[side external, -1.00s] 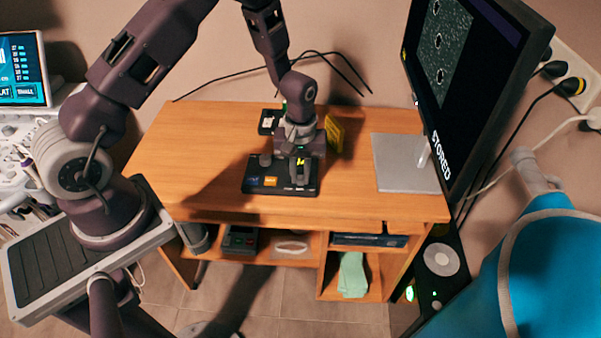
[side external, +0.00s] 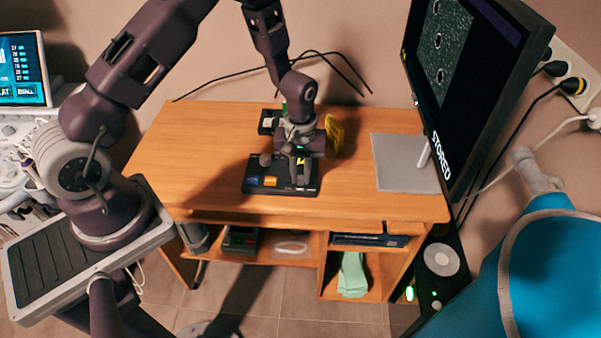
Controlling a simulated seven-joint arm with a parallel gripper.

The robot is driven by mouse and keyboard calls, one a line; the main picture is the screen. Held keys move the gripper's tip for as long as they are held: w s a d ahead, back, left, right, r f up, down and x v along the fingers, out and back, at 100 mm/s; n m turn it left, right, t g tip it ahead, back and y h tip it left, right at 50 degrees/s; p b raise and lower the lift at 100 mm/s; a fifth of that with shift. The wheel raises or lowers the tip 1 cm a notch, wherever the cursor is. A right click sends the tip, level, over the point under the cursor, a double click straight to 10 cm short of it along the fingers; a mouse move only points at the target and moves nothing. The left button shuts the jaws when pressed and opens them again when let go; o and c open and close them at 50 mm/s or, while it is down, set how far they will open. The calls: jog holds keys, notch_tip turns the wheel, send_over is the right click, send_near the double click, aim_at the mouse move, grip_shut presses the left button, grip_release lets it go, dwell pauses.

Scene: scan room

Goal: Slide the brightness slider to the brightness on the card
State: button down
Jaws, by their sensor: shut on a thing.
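A flat black control box (side external: 252,186) with a blue button, an orange button and a dark knob lies on the wooden desk. My gripper (side external: 299,178) points down at the right part of the box. It is shut on the slider knob, which its fingers mostly hide; a bit of yellow shows between them. The slider's scale is too small to read. A yellow card (side external: 335,135) stands behind my gripper to the right, partly hidden. I cannot read what is on it.
A large monitor (side external: 455,75) with a grey scan picture and the word STORED stands on a grey base plate (side external: 405,170) at right. A small dark device (side external: 267,122) lies behind the box. Cables run along the wall. The desk's left part is clear.

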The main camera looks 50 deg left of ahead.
aim_at(314, 184)
jog(key=shift+w, duration=0.1)
jog(key=shift+w+d, duration=1.15)
jog(key=shift+d, duration=0.05)
jog(key=c, duration=1.4)
grip_release()
jog(key=shift+o, duration=0.2)
notch_tip(314, 184, up, 7)
jog(key=shift+r, duration=0.1)
